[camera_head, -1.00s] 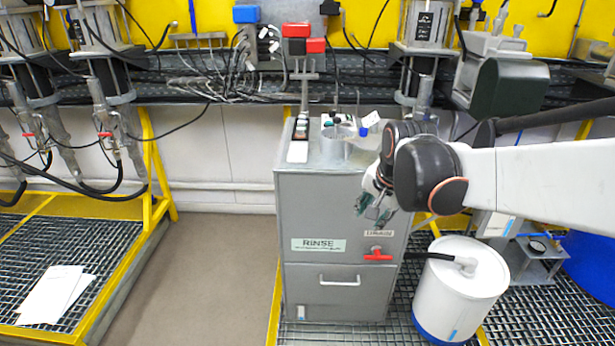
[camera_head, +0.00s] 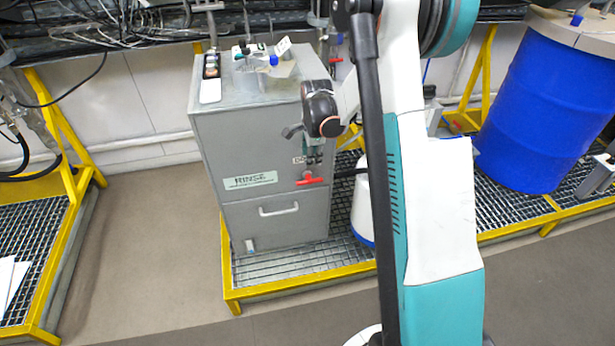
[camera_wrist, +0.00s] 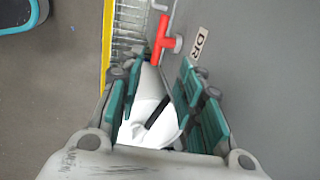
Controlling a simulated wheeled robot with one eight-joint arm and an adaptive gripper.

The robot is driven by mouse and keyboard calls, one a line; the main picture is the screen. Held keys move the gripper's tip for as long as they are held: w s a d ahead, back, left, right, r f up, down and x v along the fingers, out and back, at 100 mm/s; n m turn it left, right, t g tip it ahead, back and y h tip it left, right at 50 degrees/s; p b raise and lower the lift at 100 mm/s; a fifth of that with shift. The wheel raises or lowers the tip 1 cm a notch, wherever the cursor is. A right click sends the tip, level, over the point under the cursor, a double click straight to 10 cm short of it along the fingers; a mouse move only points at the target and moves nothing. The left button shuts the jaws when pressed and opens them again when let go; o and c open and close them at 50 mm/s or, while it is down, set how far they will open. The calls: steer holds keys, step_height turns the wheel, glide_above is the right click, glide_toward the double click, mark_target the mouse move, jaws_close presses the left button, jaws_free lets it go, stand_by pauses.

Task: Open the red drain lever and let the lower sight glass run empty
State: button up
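The red drain lever (camera_head: 312,181) is a T-shaped handle on the front of the grey RINSE cabinet (camera_head: 232,137). Its bar lies level. It also shows in the wrist view (camera_wrist: 159,42), beyond my fingertips. My gripper (camera_head: 315,156) is just above the lever in the head view, pointing down along the cabinet front. In the wrist view my gripper's teal fingers (camera_wrist: 155,85) are spread with an empty gap between them, apart from the lever. I cannot make out the lower sight glass in these frames.
A white canister (camera_head: 363,205) stands right of the cabinet, partly behind my arm, and shows below my fingers in the wrist view (camera_wrist: 145,125). A blue drum (camera_head: 535,110) stands further right. A yellow-edged grating (camera_head: 275,292) surrounds the cabinet's foot.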

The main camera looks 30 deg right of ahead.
mark_target(309, 181)
steer(key=w+f+b, duration=0.1)
steer(key=f, duration=0.3)
steer(key=f+b, duration=0.2)
steer(key=f, duration=0.3)
steer(key=w+f+b, duration=0.1)
steer(key=f+b, duration=0.1)
steer(key=f, duration=0.2)
steer(key=shift+w+d+f, duration=0.3)
steer(key=shift+d, duration=0.1)
jaws_close()
